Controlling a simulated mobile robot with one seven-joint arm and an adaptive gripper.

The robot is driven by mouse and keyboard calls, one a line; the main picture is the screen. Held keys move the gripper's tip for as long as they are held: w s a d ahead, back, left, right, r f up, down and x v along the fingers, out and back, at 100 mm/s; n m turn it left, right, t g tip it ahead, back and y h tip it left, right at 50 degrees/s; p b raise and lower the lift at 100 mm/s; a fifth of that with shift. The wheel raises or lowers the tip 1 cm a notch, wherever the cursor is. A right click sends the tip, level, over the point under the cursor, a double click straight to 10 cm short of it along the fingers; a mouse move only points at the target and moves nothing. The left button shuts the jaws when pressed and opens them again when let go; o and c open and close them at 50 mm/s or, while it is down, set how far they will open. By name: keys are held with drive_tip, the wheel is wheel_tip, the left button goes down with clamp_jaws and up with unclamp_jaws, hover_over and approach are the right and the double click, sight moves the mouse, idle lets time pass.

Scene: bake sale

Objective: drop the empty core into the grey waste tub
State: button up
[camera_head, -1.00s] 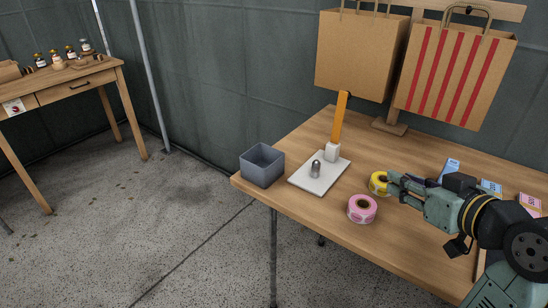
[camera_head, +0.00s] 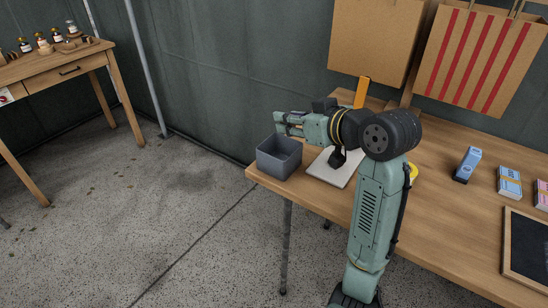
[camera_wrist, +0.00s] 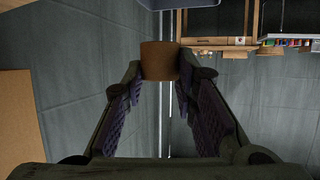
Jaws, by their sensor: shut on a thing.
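The empty core, a short brown cardboard tube (camera_wrist: 160,60), is pinched between my fingertips in the wrist view. My gripper (camera_head: 277,123) is shut on it and points left, level, above the grey waste tub. The core cannot be made out in the head view. The grey waste tub (camera_head: 281,160) is an open square box at the left corner of the table. My gripper is above its rim and apart from it. A grey edge, likely the tub, shows at the top of the wrist view (camera_wrist: 178,4).
A white plate (camera_head: 333,170) with an orange upright (camera_head: 362,92) stands right of the tub, partly behind my arm. A yellow roll (camera_head: 413,172) peeks out beside my arm.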

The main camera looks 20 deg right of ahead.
sight(292, 140)
wheel_tip(292, 140, down, 5)
drive_tip(key=b, duration=0.4)
drive_tip(key=shift+f, duration=0.2)
drive_tip(key=o, duration=0.7)
drive_tip(key=shift+o, duration=0.2)
drive_tip(key=v, duration=1.2)
